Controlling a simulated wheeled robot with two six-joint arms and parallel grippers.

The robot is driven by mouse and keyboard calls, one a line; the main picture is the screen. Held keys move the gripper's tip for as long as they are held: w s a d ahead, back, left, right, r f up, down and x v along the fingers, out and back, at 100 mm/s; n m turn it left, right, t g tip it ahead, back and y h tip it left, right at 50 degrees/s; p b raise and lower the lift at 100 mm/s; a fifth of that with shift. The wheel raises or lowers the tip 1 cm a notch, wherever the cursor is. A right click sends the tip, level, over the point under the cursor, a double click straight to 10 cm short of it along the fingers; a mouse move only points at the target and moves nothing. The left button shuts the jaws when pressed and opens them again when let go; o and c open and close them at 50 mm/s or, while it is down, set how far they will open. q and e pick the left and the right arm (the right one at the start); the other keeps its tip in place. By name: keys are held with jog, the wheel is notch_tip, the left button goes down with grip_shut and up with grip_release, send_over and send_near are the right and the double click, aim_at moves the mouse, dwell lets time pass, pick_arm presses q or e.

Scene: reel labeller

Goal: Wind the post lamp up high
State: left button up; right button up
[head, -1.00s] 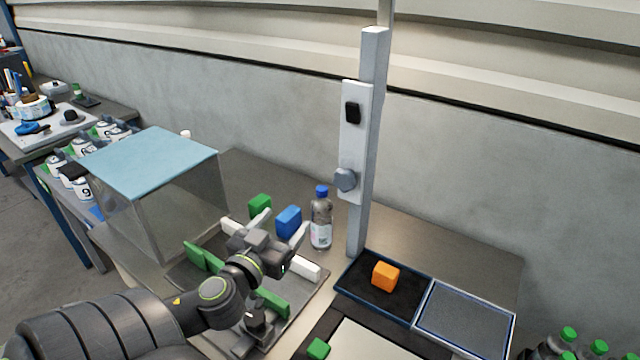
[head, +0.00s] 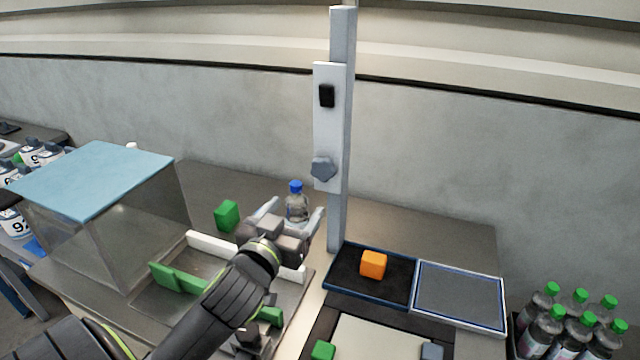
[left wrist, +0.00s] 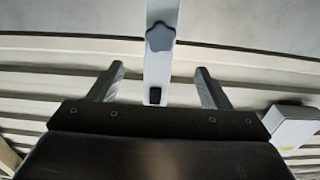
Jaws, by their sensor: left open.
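The grey post (head: 341,130) stands upright at the back of the bench. A pale plate on it carries a black switch-like part (head: 326,96) above a grey lobed knob (head: 322,168). The knob also shows in the left wrist view (left wrist: 160,37), above the black part (left wrist: 155,95). My left gripper (head: 294,212) is open, left of the post and lower than the knob, in front of the bottle in the head view. In the left wrist view its fingers (left wrist: 158,68) are apart, with nothing between them touching. No lamp head is identifiable. My right gripper is out of view.
A blue-capped bottle (head: 296,204) stands near the post, partly hidden by my gripper. A black tray with an orange block (head: 373,264) lies right of the post's foot. A clear box with a blue lid (head: 95,178) is at left. Green-capped bottles (head: 572,325) stand at right.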

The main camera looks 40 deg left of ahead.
aim_at(321, 173)
pick_arm(q)
jog(key=p+x, duration=0.3)
jog(key=x, duration=1.1)
jog(key=shift+a, duration=0.15)
jog(key=shift+w, duration=0.1)
jog(key=shift+f, duration=0.1)
jog(key=c, duration=1)
